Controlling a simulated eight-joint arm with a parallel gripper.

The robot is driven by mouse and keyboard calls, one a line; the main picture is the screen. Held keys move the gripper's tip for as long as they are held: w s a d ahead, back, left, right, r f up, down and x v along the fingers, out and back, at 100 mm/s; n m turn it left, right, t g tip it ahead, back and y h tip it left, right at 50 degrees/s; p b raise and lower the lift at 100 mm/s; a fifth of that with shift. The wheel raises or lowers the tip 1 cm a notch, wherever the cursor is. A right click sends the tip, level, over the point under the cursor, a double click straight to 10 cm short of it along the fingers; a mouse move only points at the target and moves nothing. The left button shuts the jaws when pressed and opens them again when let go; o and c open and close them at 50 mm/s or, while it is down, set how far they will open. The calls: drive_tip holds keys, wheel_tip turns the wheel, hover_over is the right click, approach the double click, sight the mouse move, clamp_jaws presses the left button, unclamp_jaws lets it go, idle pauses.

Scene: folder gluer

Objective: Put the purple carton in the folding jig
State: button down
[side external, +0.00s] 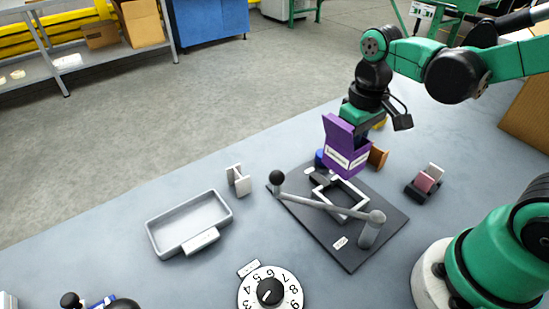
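The purple carton (345,147) is an open-topped box with a raised back flap and white labels on its front. My gripper (361,122) is above and behind it, and the carton hides its fingers. The carton appears held up, over the far part of the folding jig. The folding jig (345,243) is a dark plate with a white rectangular frame (354,211) and a grey lever bar with a black knob lying across it. I cannot tell whether the carton touches the frame.
A grey tray (160,242) and a small white holder (238,181) stand left of the jig. A numbered dial (270,291) sits in front. A small block stand (424,185) is to the right, and a brown object (378,157) is behind the carton.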

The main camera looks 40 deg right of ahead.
sight(365, 138)
drive_tip(key=shift+s+a+f, duration=0.4)
drive_tip(key=shift+s+f, duration=0.25)
drive_tip(key=shift+s, duration=0.15)
drive_tip(key=shift+f, duration=2.85)
drive_tip(key=c, duration=0.9)
unclamp_jaws()
drive_tip(key=shift+r, duration=4.95)
